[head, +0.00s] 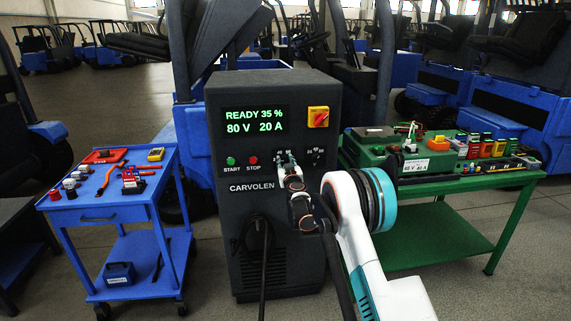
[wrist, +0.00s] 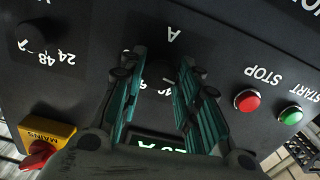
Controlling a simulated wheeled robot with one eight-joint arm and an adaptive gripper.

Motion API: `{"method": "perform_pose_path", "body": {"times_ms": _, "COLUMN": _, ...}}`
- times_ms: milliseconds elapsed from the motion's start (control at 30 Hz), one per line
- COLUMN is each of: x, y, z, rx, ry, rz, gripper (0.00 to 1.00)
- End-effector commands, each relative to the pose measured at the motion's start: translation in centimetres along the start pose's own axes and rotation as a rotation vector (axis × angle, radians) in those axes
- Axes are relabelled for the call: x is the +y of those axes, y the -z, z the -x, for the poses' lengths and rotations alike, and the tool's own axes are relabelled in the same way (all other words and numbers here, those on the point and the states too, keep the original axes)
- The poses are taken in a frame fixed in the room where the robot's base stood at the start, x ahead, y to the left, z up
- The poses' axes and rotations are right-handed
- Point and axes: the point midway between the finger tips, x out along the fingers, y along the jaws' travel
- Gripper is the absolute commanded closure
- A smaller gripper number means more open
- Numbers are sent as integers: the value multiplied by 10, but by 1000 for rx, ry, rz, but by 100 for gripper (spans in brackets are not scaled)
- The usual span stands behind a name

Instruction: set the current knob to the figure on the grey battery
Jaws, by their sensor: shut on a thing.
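The charger cabinet (head: 268,190) has a display (head: 254,121) reading READY 35 %, 80 V 20 A. My gripper (head: 284,157) is at the cabinet front, right of the STOP button. In the wrist view my gripper (wrist: 163,72) has its fingers on either side of the dark current knob (wrist: 161,76), below the upside-down letter A, and is shut on it. The fingers hide much of the knob and its scale. A large battery (head: 428,158) sits on the green bench; its white label seems to read 80 V 40 A. Its casing looks green to grey.
A second knob (wrist: 34,40) marked 24, 48 is left in the wrist view. The red STOP button (wrist: 247,100), green START button (wrist: 291,117) and red-yellow MAINS switch (wrist: 45,148) are nearby. A blue tool cart (head: 110,205) stands left, the green bench (head: 470,184) right.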

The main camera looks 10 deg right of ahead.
Motion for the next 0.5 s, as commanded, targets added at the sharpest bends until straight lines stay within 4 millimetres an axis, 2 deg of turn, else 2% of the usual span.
{"method": "perform_pose_path", "body": {"times_ms": 500, "x": 0, "y": 1, "z": 0, "rx": 0, "ry": 0, "rz": -478, "gripper": 93}}
